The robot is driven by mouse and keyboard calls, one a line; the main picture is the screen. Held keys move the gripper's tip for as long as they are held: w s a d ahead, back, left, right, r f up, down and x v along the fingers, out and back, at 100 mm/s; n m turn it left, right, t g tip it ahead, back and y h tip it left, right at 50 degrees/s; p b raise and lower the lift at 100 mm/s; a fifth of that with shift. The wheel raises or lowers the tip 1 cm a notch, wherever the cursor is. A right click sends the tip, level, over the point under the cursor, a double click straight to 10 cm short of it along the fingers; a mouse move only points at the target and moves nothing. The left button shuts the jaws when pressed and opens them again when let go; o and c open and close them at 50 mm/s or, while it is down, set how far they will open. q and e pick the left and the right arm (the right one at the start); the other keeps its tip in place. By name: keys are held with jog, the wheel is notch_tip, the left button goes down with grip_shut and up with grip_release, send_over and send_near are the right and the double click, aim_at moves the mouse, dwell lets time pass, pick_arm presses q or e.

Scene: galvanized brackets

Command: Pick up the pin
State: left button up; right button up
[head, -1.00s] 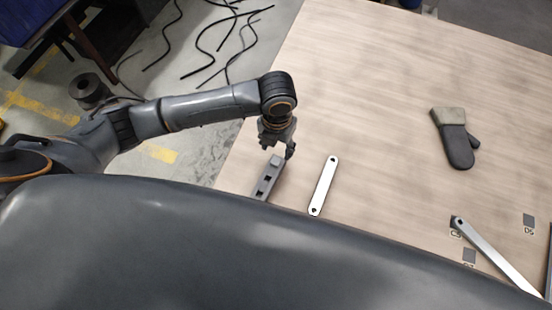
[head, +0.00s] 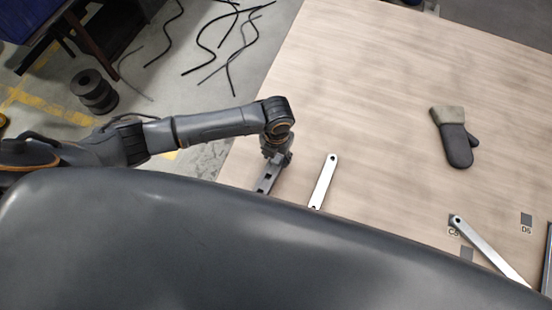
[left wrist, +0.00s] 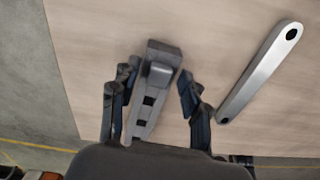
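A grey square-ended piece, which looks like the pin (left wrist: 160,70), stands at the far end of a long grey holder (left wrist: 140,122) with dark square holes. In the head view the holder (head: 267,180) lies near the table's left edge, and my gripper hides its far end. My left gripper (head: 281,160) is right above that end. In the left wrist view my left gripper (left wrist: 156,84) is open, with one finger on each side of the pin and a gap to each. Whether the fingertips are down at pin height is hard to tell. My right gripper is not in view.
A flat silver bar (head: 324,182) with end holes lies just right of the holder; it also shows in the left wrist view (left wrist: 262,70). Another bar (head: 490,248) lies at the lower right by printed labels. A dark glove (head: 456,140) lies further right. The table's (head: 360,60) far part is clear.

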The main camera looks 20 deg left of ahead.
pick_arm(q)
grip_shut()
jog(key=shift+r, duration=0.1)
